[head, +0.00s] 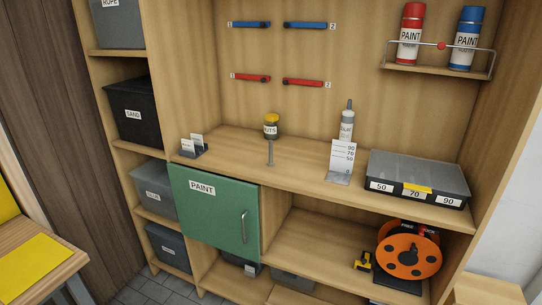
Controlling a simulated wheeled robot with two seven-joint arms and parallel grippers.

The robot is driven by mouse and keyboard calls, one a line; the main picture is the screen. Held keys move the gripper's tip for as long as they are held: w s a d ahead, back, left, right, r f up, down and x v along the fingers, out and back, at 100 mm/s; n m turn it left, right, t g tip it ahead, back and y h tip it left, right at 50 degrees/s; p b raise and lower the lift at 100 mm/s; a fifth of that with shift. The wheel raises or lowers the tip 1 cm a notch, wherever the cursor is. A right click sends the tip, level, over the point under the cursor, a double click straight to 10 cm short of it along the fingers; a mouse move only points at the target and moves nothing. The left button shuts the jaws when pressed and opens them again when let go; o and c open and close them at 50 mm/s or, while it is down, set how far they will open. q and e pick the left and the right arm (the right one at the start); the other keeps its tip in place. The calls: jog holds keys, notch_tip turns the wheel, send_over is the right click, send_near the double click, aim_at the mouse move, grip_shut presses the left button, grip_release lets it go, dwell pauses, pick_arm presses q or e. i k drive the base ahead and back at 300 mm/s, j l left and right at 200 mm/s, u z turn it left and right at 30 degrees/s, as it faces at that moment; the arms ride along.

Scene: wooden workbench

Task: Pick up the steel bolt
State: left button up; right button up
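A slim grey steel bolt (270,153) stands upright on the wooden bench shelf (235,150), head up. It is just in front of a small jar (271,130) with a yellow lid and a label that seems to read NUTS. The bolt's head overlaps the jar's lower edge in the picture. Neither of my grippers is in view.
Right of the bolt stand a white measuring gauge (341,160), a glue bottle (346,120) and a grey sorting case (418,176) marked 50, 70, 90. A small card holder (192,146) stands left. A green PAINT door (215,210) is below. The shelf around the bolt is clear.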

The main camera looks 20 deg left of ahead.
aim_at(270, 164)
jog(key=i+j+u, duration=0.3)
jog(key=i, duration=0.15)
jog(key=i+j+u, duration=0.3)
jog(key=i, duration=0.15)
jog(key=l, duration=0.1)
